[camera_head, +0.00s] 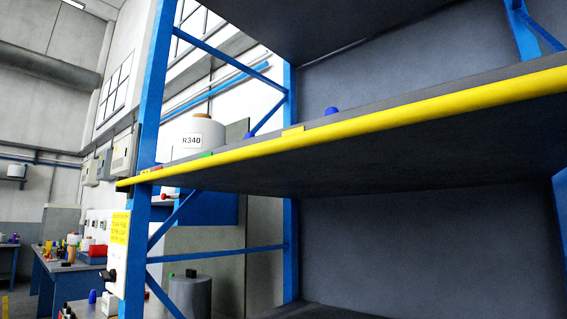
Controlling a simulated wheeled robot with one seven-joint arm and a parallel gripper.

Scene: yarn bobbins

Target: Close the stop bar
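A long yellow bar (390,110) runs along the front edge of the grey middle shelf. Its left end crosses in front of the blue rack post and sticks out a little past it. I take it to be the stop bar; I cannot tell whether it is latched. A white yarn bobbin (200,131) labelled R340 stands upright on the shelf behind the bar, its foot hidden by the shelf edge. My gripper is not in view.
The blue rack post (152,110) stands at the left. Small blue tops (331,111) show above the shelf edge. A small red knob (169,196) shows below the bar near the post. A blue workbench (62,272) with clutter stands at lower left.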

